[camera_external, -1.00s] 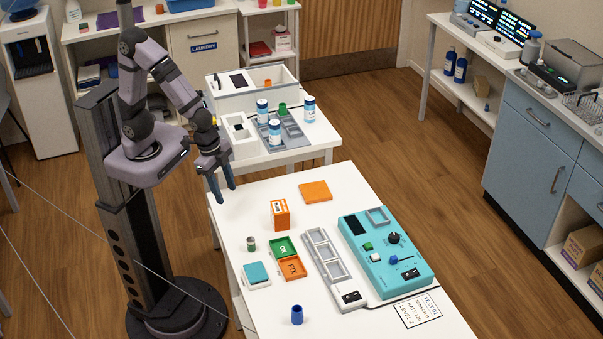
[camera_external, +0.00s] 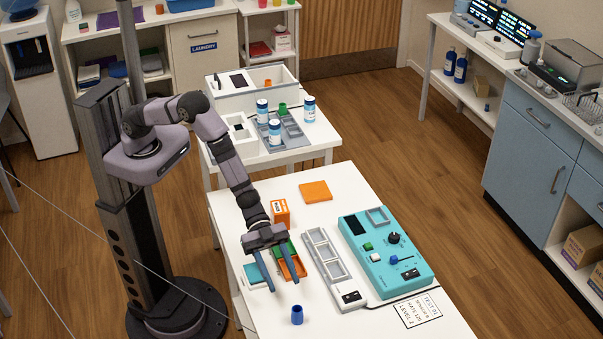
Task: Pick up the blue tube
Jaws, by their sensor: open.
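The blue tube (camera_external: 297,315) is a short dark blue cylinder, upright on the white table (camera_external: 270,320) near its front edge. My gripper (camera_external: 283,287) is open and empty, pointing down over the green and orange trays. Its two fingers are spread apart, the right fingertip a little above and left of the tube in the picture. The gripper appears apart from the tube; its height over the table is hard to tell.
A grey slotted tray (camera_external: 327,255) and a teal device (camera_external: 385,255) with knobs lie right of my gripper. An orange box (camera_external: 281,212) and an orange pad (camera_external: 316,191) are behind it. A teal pad (camera_external: 256,273) is under the left finger. The table around the tube is clear.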

